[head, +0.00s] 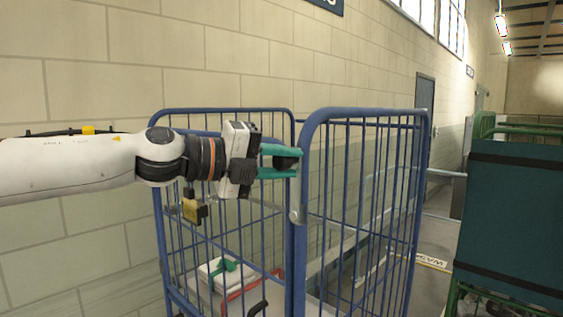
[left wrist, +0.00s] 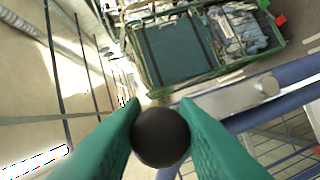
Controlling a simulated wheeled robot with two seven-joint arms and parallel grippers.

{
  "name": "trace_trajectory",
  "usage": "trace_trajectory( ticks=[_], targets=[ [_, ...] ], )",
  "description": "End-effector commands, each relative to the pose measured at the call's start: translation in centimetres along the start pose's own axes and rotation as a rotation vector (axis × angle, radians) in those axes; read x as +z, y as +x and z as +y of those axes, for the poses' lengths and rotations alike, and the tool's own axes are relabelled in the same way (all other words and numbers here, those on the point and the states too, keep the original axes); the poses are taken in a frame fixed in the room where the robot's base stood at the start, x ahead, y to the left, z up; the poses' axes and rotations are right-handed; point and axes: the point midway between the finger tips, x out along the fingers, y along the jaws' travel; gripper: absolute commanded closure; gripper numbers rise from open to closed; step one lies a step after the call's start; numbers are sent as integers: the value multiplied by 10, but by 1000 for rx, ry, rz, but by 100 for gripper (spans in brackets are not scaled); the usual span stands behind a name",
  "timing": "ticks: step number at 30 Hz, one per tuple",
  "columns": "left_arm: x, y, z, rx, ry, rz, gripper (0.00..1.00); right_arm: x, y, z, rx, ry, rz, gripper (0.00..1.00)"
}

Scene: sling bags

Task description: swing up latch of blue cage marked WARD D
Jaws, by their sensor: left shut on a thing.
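The blue cage (head: 300,255) stands against the wall in the head view, its barred panels upright. No WARD D marking is readable on it. My left gripper (head: 292,163) reaches in from the left at the cage's middle post, its teal fingers shut on a dark round knob (head: 287,161). The left wrist view shows the knob (left wrist: 160,137) between both fingers. A grey metal latch bar (left wrist: 235,97) with a round pivot lies across the blue frame there. In the head view only a grey piece of the latch (head: 296,206) shows on the post. My right gripper is out of view.
A brass-coloured padlock-like piece (head: 194,210) hangs at the cage's left. A white box (head: 212,268) and a red-edged item lie inside. A green cage with a dark green panel (head: 512,220) stands at the right; floor shows between the cages.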

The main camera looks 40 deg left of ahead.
Motion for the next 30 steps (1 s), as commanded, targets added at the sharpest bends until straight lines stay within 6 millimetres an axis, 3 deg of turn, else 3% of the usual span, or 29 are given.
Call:
trace_trajectory(
  ticks=[4, 5, 9, 20, 26, 30],
  targets=[
    [1, 0, -1, -2, 5, -3, 100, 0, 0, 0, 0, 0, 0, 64],
    [1, 0, -1, -2, 5, -3, 71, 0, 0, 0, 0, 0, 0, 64],
    [1, 0, -1, -2, 3, -3, 50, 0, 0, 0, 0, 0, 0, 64],
    [1, -4, -1, -1, 2, -1, 50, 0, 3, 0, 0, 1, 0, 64],
    [1, -29, -2, 2, 6, 2, 50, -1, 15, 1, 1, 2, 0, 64],
    [1, -57, -3, 2, 6, 5, 50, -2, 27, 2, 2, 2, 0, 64]
  ],
)
